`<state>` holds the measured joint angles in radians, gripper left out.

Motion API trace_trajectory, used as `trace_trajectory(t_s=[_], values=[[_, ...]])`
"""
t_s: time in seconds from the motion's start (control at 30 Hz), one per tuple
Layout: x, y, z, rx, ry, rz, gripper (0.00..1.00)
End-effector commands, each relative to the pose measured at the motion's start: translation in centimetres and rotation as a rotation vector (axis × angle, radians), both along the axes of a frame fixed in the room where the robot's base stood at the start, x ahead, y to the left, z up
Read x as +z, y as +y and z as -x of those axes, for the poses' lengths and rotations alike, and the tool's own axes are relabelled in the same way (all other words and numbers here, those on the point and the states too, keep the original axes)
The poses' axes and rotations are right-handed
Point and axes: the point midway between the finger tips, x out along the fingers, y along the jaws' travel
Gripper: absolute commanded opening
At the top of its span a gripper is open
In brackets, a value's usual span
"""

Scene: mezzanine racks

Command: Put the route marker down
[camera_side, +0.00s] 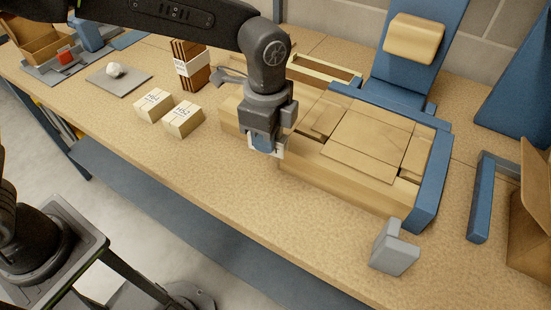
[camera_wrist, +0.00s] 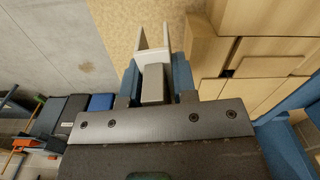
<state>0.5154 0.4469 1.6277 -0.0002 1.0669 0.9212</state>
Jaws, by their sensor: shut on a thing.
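My gripper (camera_side: 263,140) is above the near side of the wooden tray, in the middle of the side view. In the wrist view, the blue fingers of my gripper (camera_wrist: 154,84) stand either side of the marker (camera_wrist: 152,82), which shows as a pale grey and white upright shape. The marker is close to the front face of the wooden boxes; I cannot tell whether it touches the table.
Wooden boxes (camera_side: 365,140) fill a blue-edged frame (camera_side: 432,180) right of my gripper. A grey angled block (camera_side: 394,252) stands at the front right. Two labelled cartons (camera_side: 183,119) sit to the left. The table (camera_side: 235,195) is clear in front of my gripper.

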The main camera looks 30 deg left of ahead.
Motion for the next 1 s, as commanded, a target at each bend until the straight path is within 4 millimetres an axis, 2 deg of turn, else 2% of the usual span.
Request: trace_trajectory(t_s=[0.17, 0.2, 0.4, 0.5, 0.6, 0.67, 0.77, 1.0], values=[[0.6, 5.5, -0.7, -0.017, -0.001, 0.000, 0.03], [0.7, 7.2, -0.7, -0.026, -0.001, 0.000, 0.03], [0.7, 15.2, 0.4, -0.079, -0.001, 0.000, 0.03], [0.7, 18.0, 1.3, -0.103, -0.001, 0.000, 0.03], [0.6, 19.7, 2.0, -0.122, -0.001, 0.000, 0.03], [0.3, 20.0, 2.2, -0.130, 0.001, 0.000, 0.03], [-0.4, 19.1, 2.3, -0.139, 0.002, 0.000, 0.03], [-3.5, 13.9, 1.9, -0.142, 0.003, -0.001, 0.03]])
